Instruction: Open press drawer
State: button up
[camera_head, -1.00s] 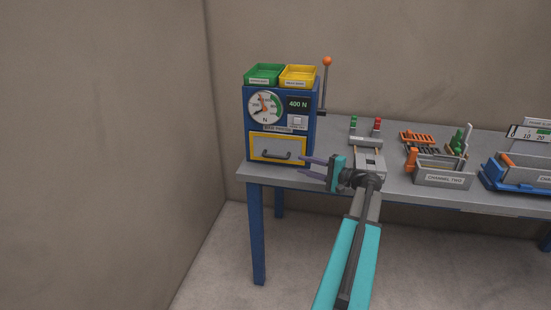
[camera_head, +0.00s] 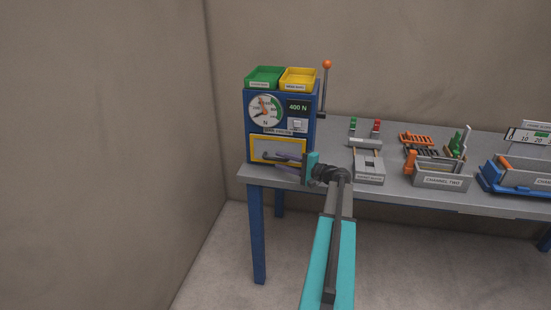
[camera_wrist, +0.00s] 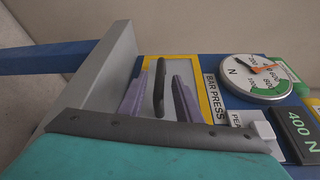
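The bar press (camera_head: 283,108) is a blue box with a dial at the left end of the bench. Its drawer (camera_head: 257,146) has a grey front with a yellow frame and looks closed. A dark bar handle (camera_wrist: 159,88) on the drawer shows in the wrist view. My gripper (camera_head: 273,160) is in front of the drawer, its purple fingers pointing left at the handle. In the wrist view my gripper (camera_wrist: 163,78) is open, with one finger on each side of the handle and gaps between. In the head view the fingers partly hide the handle and drawer front.
Green (camera_head: 264,77) and yellow (camera_head: 298,78) trays sit on top of the press. A lever with an orange knob (camera_head: 327,64) stands at its right. The grey bench top (camera_head: 320,180) runs just below the drawer. Several fixtures stand farther right.

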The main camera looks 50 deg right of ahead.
jog(key=shift+w+a+f+p, duration=0.1)
jog(key=shift+w+a+p, duration=0.1)
jog(key=shift+w, duration=0.7)
jog(key=shift+w+a+f+p, duration=0.1)
jog(key=shift+w+p, duration=0.05)
jog(key=shift+w, duration=0.7)
grip_shut()
